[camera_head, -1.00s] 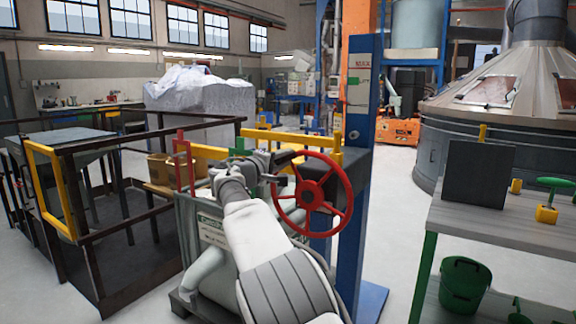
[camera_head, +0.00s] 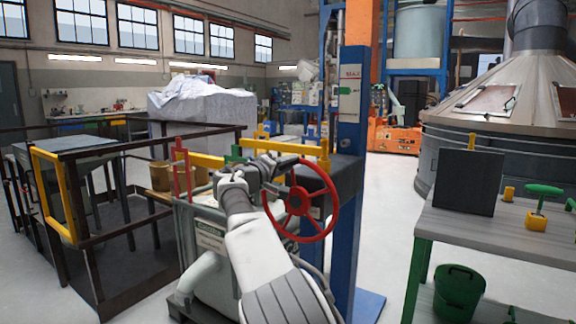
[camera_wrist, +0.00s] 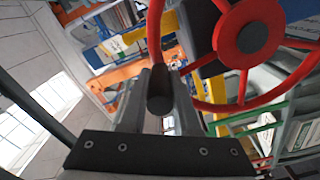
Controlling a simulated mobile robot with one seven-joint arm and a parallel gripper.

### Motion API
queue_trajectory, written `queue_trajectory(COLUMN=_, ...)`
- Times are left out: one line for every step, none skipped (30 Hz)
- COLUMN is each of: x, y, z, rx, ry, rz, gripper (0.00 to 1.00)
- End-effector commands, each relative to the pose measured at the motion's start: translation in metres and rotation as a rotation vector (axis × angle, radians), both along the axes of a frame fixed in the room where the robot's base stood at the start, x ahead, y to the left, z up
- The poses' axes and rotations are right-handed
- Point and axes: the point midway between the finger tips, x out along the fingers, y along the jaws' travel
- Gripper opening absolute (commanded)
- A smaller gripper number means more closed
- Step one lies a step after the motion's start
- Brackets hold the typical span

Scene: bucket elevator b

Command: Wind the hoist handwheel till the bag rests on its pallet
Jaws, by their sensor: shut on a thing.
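The red handwheel (camera_head: 333,212) is mounted on a dark housing at the blue hoist column (camera_head: 350,215). My gripper (camera_head: 268,172) is at the wheel's upper left side. In the wrist view, my gripper (camera_wrist: 160,95) is shut on the handwheel's dark grip, beside the red rim. My arm hides most of this area, so I cannot tell whether the bag touches the pallet.
A brown railing with a yellow gate (camera_head: 54,195) is on the left. A grey workbench (camera_head: 475,232) with a dark panel, a green-handled valve and a green bucket (camera_head: 459,290) below is on the right. Open floor lies between column and bench.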

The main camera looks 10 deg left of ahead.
Motion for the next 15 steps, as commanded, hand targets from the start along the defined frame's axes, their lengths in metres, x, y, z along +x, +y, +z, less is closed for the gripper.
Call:
queue_trajectory(x=0.0001, y=-0.0026, z=0.0028, rx=-0.001, ry=-0.004, rz=-0.005, gripper=0.00)
queue_trajectory(x=0.0001, y=-0.0026, z=0.0028, rx=-0.001, ry=-0.004, rz=-0.005, gripper=0.00)
queue_trajectory(x=0.0001, y=-0.0027, z=0.0028, rx=-0.002, ry=-0.003, rz=-0.005, gripper=0.00)
queue_trajectory(x=0.0001, y=-0.0027, z=0.0028, rx=-0.002, ry=-0.003, rz=-0.005, gripper=0.00)
queue_trajectory(x=0.0002, y=-0.0027, z=0.0028, rx=-0.002, ry=-0.003, rz=-0.005, gripper=0.00)
queue_trajectory(x=0.0002, y=-0.0027, z=0.0027, rx=-0.002, ry=-0.003, rz=-0.005, gripper=0.00)
queue_trajectory(x=0.0002, y=-0.0028, z=0.0026, rx=-0.002, ry=-0.003, rz=-0.005, gripper=0.00)
queue_trajectory(x=0.0002, y=-0.0028, z=0.0026, rx=-0.002, ry=-0.003, rz=-0.005, gripper=0.00)
queue_trajectory(x=0.0002, y=-0.0028, z=0.0026, rx=-0.002, ry=-0.003, rz=-0.005, gripper=0.00)
queue_trajectory(x=0.0002, y=-0.0028, z=0.0026, rx=-0.002, ry=-0.003, rz=-0.005, gripper=0.35)
queue_trajectory(x=0.0002, y=-0.0027, z=0.0025, rx=-0.002, ry=-0.003, rz=-0.005, gripper=0.41)
queue_trajectory(x=0.0002, y=-0.0025, z=0.0023, rx=-0.002, ry=-0.003, rz=-0.005, gripper=0.48)
queue_trajectory(x=0.0002, y=-0.0023, z=0.0020, rx=-0.002, ry=-0.003, rz=-0.005, gripper=0.53)
queue_trajectory(x=0.0002, y=-0.0021, z=0.0017, rx=-0.002, ry=-0.002, rz=-0.004, gripper=0.59)
queue_trajectory(x=0.0002, y=-0.0018, z=0.0015, rx=-0.002, ry=-0.002, rz=-0.004, gripper=0.59)
